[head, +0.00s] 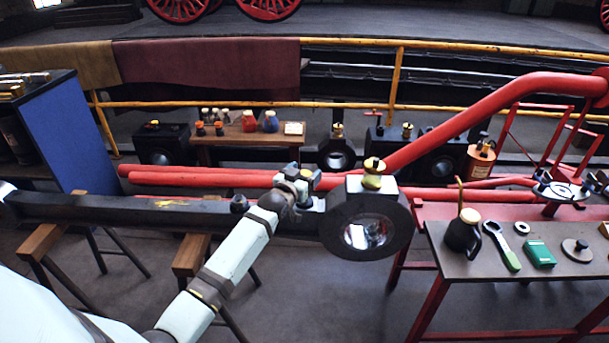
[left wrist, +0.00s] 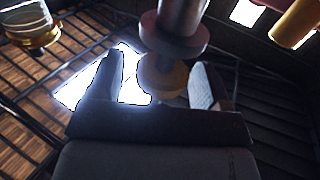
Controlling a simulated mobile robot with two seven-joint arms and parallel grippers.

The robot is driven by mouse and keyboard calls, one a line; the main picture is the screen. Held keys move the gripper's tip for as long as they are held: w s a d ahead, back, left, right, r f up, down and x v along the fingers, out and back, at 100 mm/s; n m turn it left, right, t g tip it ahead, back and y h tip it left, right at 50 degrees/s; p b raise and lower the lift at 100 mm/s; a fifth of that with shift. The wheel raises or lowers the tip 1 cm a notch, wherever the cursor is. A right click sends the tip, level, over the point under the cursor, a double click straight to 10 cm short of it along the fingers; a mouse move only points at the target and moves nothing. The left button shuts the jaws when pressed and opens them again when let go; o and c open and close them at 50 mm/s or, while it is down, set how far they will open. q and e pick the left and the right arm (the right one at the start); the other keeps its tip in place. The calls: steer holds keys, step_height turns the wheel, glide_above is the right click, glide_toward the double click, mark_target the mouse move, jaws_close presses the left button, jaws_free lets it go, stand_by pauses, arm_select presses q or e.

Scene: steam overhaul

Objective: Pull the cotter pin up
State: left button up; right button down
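A black connecting rod (head: 130,207) runs across the head view to a big round rod end (head: 332,230) with a brass oil cup (head: 374,178) on top. My left gripper (head: 304,180) is over the rod, just left of the rod end. In the left wrist view its two fingers (left wrist: 158,84) stand apart on either side of a grey flanged post (left wrist: 181,38) with a yellowish knob. Light shows between the knob and the fingers. I cannot tell for sure that this is the cotter pin; in the head view my gripper hides that spot. My right gripper is not in view.
A red-legged bench (head: 450,268) at the right holds an oil can (head: 463,235), a green-handled tool (head: 503,247) and a green box (head: 538,253). Red pipes (head: 230,180) run behind the rod. Wooden trestles (head: 190,255) stand under it. A yellow rail (head: 360,104) crosses behind.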

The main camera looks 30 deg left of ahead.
arm_select(q)
steer(key=shift+f, duration=0.2)
steer(key=shift+s, duration=0.5)
steer(key=s+d+p, duration=0.1)
steer(key=s+p, duration=0.1)
steer(key=s, duration=1)
steer(key=shift+s, duration=0.4)
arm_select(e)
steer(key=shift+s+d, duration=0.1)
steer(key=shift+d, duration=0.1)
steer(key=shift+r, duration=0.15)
